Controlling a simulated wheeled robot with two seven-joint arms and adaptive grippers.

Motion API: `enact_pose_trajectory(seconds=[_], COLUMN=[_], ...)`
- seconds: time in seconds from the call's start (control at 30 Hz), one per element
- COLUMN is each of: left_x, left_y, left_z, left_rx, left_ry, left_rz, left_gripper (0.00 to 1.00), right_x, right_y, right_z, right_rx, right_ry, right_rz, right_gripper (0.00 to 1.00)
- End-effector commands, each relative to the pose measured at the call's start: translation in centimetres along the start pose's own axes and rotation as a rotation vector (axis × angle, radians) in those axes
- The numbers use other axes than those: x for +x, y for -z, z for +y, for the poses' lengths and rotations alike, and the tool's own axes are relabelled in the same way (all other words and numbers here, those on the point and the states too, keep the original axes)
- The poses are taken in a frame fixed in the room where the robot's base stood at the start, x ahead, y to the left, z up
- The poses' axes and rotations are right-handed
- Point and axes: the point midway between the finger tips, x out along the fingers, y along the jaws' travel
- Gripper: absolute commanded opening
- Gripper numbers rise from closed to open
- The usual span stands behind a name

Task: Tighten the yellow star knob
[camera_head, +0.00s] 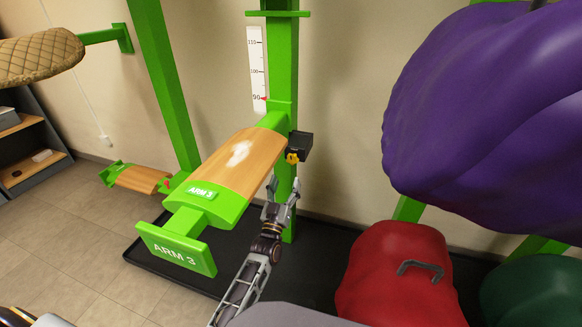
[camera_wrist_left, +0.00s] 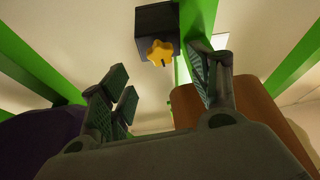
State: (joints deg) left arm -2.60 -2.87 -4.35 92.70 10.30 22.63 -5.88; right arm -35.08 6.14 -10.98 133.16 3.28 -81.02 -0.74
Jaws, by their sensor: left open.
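The yellow star knob (camera_head: 292,157) sits on the front of a black box (camera_head: 303,144) at the side of the green post (camera_head: 279,85), just behind the wooden saddle arm marked ARM 3 (camera_head: 240,160). My right gripper is not in view.
A purple covered saddle (camera_head: 490,100) hangs at the right. A red covered one (camera_head: 395,275) and a dark green one (camera_head: 535,290) are below it. A black tray (camera_head: 180,285) lies on the floor. The wooden arm is close left of my gripper.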

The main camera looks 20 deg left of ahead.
Motion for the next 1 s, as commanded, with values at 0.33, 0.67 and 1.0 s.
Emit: enact_pose_trajectory(seconds=[0.33, 0.67, 1.0], left_x=[3.1, 6.0, 7.9], left_y=[-0.1, 0.0, 0.0], left_z=[0.0, 0.0, 0.0], left_rx=[0.000, 0.000, 0.000], left_ry=[0.000, 0.000, 0.000], left_rz=[0.001, 0.001, 0.000], left_gripper=[0.62, 0.62, 0.62], right_x=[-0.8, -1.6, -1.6], right_y=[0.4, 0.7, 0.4], right_z=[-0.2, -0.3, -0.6], right_rx=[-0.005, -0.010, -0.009], right_ry=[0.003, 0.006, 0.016], right_rz=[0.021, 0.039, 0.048], right_gripper=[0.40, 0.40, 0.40])
